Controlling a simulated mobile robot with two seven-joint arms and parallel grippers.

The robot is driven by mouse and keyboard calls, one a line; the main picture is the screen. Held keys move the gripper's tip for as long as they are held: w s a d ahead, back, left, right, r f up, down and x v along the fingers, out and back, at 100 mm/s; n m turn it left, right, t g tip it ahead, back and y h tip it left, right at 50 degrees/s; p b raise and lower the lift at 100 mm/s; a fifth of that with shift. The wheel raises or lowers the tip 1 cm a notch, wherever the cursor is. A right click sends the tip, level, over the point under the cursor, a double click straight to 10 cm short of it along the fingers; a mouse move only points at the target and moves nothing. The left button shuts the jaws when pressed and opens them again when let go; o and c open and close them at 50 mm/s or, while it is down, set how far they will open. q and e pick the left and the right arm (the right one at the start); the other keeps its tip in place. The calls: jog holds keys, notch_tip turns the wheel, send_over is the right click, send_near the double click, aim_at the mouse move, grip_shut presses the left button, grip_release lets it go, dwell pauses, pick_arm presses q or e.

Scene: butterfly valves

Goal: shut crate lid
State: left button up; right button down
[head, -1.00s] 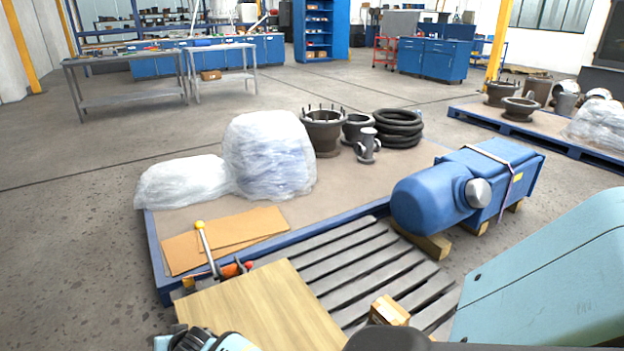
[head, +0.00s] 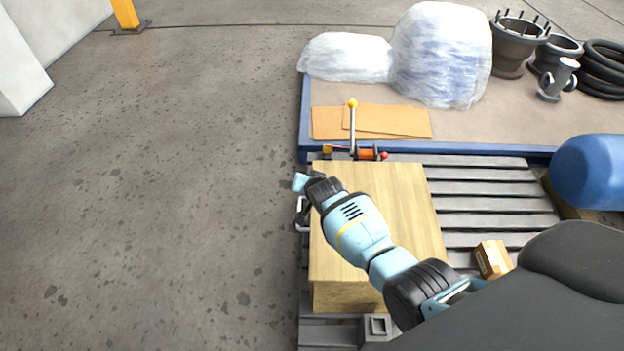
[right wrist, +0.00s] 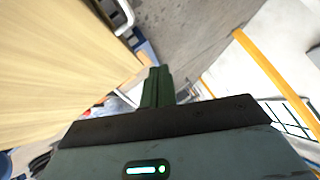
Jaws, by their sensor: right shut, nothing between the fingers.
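The wooden crate (head: 400,210) stands on the slatted pallet, its pale lid lying flat as its top face. The lid's wood also fills the upper left of the right wrist view (right wrist: 60,60). A metal handle (head: 303,215) sits at the crate's left side and also shows at the top of the wrist view (right wrist: 123,18). My right arm reaches across the lid from the lower right. My right gripper (head: 303,182) is at the crate's left edge; in the wrist view its fingers (right wrist: 158,75) are together and empty. My arm hides part of the lid. My left gripper is not in view.
A lever with a yellow knob (head: 352,105) stands just behind the crate. A small carton (head: 493,259) lies on the slats to the right, near a blue motor (head: 595,172). A blue-edged pallet (head: 480,148) is behind. The floor (head: 150,200) on the left is clear.

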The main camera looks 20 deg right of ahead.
pick_arm(q)
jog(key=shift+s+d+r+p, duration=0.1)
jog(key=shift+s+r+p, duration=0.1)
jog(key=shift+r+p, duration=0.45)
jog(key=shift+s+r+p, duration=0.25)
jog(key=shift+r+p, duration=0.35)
jog(key=shift+p, duration=0.1)
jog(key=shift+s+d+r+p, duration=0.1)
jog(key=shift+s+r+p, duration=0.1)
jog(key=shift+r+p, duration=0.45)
pick_arm(e)
jog(key=a+v, duration=0.1)
jog(key=v, duration=0.9)
jog(key=shift+w+a+r, duration=0.15)
jog(key=shift+w+r, duration=0.2)
